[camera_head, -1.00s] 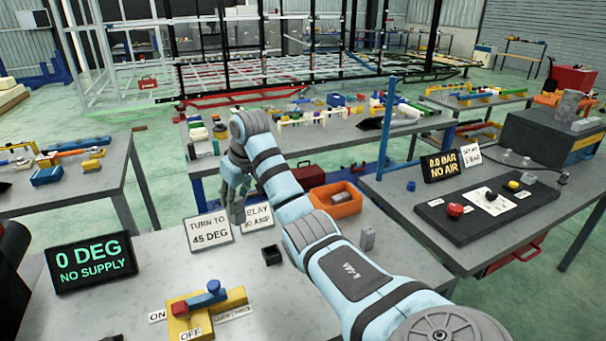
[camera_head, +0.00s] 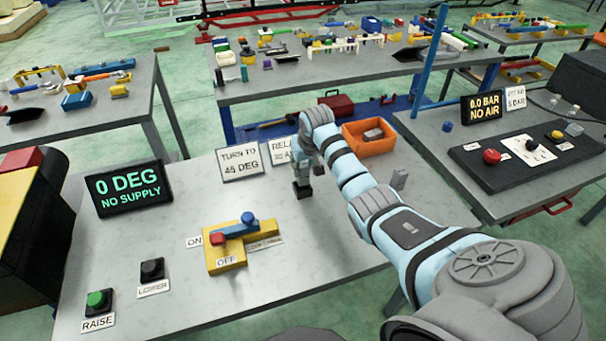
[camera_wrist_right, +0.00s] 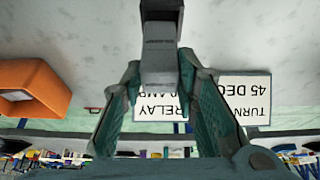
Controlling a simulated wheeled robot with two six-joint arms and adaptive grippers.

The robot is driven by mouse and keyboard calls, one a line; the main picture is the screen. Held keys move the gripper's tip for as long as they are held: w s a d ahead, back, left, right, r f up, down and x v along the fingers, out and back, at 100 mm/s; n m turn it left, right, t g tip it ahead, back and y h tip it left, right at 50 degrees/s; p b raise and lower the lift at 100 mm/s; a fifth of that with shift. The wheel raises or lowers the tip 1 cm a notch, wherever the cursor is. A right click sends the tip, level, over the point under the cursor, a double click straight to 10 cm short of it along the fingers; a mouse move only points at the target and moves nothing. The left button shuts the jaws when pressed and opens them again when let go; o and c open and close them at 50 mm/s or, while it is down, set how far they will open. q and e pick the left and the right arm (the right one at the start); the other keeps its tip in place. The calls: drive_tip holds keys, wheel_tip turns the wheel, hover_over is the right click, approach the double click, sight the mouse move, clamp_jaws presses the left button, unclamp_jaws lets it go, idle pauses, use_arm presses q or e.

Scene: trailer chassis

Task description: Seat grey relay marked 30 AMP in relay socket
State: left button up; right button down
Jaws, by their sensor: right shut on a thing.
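My right gripper (camera_head: 304,170) is over the small black relay socket (camera_head: 302,191) on the front bench. In the right wrist view its two fingers are shut on a grey block, the grey relay (camera_wrist_right: 160,60). The marking on the relay is too small to read. In the head view the fingers mostly hide the relay, and its lower end is close above or at the socket. I cannot tell whether it is in the socket. My left gripper is not in view.
The RELAY 30 AMP card (camera_head: 281,152) and TURN TO 45 DEG card (camera_head: 240,163) stand just behind. A grey block (camera_head: 399,179) stands to the right, near an orange bin (camera_head: 360,146). A yellow switch block (camera_head: 225,255) sits front left.

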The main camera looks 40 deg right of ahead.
sight(304, 172)
drive_tip(key=f, duration=0.3)
drive_tip(key=shift+s+a+f, duration=0.1)
drive_tip(key=shift+a+f, duration=0.05)
drive_tip(key=shift+a, duration=0.05)
drive_tip(key=shift+f, duration=0.2)
drive_tip(key=c, duration=1.2)
unclamp_jaws()
drive_tip(key=shift+c, duration=0.2)
drive_tip(key=p+v, duration=0.1)
drive_tip(key=v, duration=1.1)
drive_tip(key=shift+p, duration=0.35)
